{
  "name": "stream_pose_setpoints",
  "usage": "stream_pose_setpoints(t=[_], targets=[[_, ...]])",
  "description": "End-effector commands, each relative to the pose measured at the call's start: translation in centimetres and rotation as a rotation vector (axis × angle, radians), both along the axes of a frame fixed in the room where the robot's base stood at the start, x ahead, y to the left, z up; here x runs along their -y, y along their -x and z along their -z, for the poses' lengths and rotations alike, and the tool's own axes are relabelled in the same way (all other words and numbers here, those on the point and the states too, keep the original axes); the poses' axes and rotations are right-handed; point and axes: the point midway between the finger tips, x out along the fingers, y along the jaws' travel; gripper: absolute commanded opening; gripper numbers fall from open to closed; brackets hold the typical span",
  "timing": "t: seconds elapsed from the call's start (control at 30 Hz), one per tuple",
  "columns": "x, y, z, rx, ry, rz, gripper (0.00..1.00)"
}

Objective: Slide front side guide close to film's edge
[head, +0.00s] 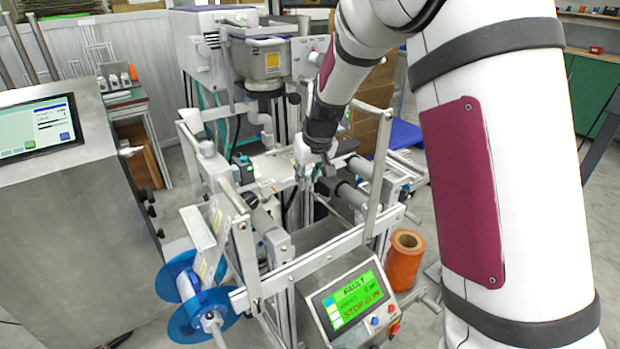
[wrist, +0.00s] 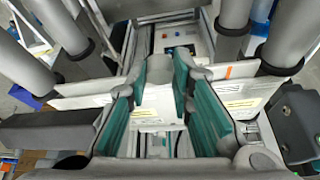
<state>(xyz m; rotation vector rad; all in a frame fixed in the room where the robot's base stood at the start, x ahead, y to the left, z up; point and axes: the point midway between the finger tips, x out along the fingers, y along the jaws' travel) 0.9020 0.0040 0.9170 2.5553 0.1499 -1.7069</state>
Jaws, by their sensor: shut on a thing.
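My gripper (head: 318,168) is at the middle of the packaging machine, low over its rails. In the wrist view its teal-padded fingers (wrist: 163,68) stand a little apart, closed on a small part that they largely hide. I take this part to be the front side guide. A pale plate (wrist: 157,113) shows between the fingers. Pale flat strips lie on either side: the left one (wrist: 85,101) is plain, and the right one (wrist: 240,92) has a label and an orange mark. I cannot tell the film's edge or its gap to the guide.
Grey rollers (head: 352,195) and upright metal arms (head: 378,180) frame the gripper closely. A control panel (head: 352,300) with a green screen stands in front. An orange roll (head: 404,258) is at its right, a blue reel (head: 190,290) at left.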

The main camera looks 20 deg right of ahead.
Motion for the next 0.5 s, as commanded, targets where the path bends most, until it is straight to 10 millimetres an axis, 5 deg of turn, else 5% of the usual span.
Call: stream_pose_setpoints(t=[0.1,0.13,0.2,0.5], targets=[[0.03,0.02,0.00,0.000,0.000,0.000,0.00],[0.03,0.02,0.00,0.000,0.000,0.000,0.28],[0.02,0.03,-0.01,0.000,0.000,0.000,0.41],[0.02,0.06,-0.07,0.000,0.000,0.000,0.41]])
